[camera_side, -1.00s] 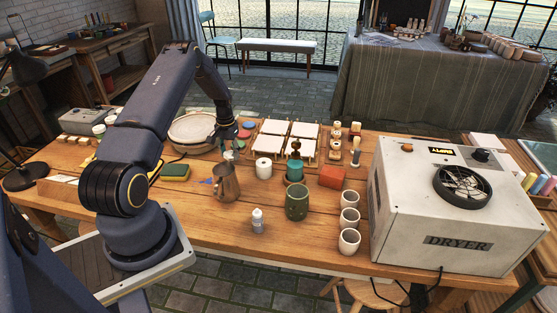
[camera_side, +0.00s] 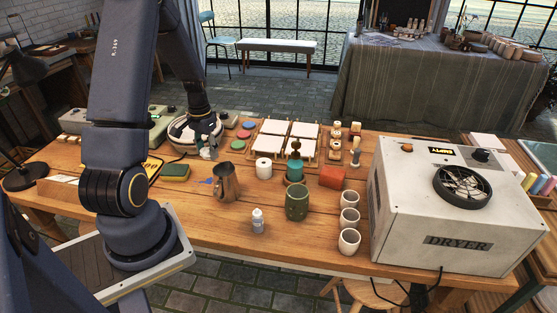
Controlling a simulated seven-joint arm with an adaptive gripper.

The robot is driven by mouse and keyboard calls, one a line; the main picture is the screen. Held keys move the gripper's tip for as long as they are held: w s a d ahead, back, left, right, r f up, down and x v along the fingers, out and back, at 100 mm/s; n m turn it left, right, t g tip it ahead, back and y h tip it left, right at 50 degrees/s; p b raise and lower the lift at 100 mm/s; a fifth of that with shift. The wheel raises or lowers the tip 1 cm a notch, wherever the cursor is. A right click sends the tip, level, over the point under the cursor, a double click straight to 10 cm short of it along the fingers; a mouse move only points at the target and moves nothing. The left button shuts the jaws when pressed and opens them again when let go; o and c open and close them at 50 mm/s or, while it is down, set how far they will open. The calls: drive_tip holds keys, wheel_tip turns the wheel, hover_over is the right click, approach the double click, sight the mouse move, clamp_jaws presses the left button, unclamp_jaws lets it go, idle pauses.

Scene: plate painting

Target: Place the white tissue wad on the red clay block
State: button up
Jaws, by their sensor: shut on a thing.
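The red clay block (camera_side: 332,177) lies on the table right of the middle, beside the green-and-brown bottle. My gripper (camera_side: 208,148) is far to its left, at the front right edge of the round banding wheel (camera_side: 181,134). It points down and is shut on a small pale thing, which looks like the white tissue wad (camera_side: 209,154). The fingers partly hide it, and its outline is small and unclear. The top of the block looks bare.
A metal pitcher (camera_side: 227,183) stands just in front of my gripper. White cups (camera_side: 349,219) and the dryer (camera_side: 455,215) are at right.

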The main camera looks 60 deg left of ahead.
drive_tip(key=w+d+r+m, duration=0.3)
drive_tip(key=w+d+m, duration=0.4)
drive_tip(key=w+d, duration=0.3)
drive_tip(key=w+d+r+m, duration=0.2)
drive_tip(key=w+d+m, duration=0.5)
drive_tip(key=w+d, duration=0.25)
hover_over(324, 171)
drive_tip(key=f, duration=0.8)
drive_tip(key=shift+s+f, duration=0.35)
drive_tip(key=shift+w+f, duration=0.45)
drive_tip(key=shift+f, duration=1.5)
drive_tip(key=shift+f, duration=0.15)
drive_tip(key=o, duration=0.7)
drive_tip(key=shift+a, duration=0.1)
